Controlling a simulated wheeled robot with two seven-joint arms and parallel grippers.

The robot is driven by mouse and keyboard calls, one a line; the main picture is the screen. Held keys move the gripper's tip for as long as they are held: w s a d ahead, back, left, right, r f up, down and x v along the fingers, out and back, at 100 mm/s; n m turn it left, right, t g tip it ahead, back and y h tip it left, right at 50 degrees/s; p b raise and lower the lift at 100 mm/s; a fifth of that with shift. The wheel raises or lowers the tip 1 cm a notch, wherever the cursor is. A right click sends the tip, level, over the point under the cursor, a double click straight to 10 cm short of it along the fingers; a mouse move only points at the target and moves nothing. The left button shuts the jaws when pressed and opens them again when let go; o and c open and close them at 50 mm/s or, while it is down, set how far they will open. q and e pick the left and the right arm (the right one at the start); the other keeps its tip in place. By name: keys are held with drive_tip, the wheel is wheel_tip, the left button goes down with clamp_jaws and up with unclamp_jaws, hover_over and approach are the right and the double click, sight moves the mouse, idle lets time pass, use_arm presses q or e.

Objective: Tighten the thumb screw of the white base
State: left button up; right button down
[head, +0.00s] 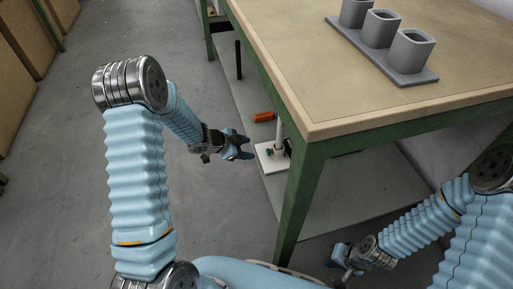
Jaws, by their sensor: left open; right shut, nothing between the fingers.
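The white base (264,164) sits low under the near left corner of the table, partly hidden by the green table leg. A pale upright post (279,132) rises from it. A small reddish and dark part (270,152) shows at the foot of the post; it is too small to tell whether it is the thumb screw. My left gripper (246,146) is open and empty, just left of the base, its fingers pointing right toward the post. My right gripper (340,262) is shut and empty, low at the bottom of the picture, right of the table leg.
The wooden table top (330,75) overhangs the base, on a green leg (298,205). A grey holder (385,50) with three cups stands on it. An orange cylinder (263,117) lies behind the base. The grey floor (215,210) at left is clear.

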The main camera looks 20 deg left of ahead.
use_arm(q)
drive_tip(key=v, duration=0.3)
drive_tip(key=shift+a, duration=0.1)
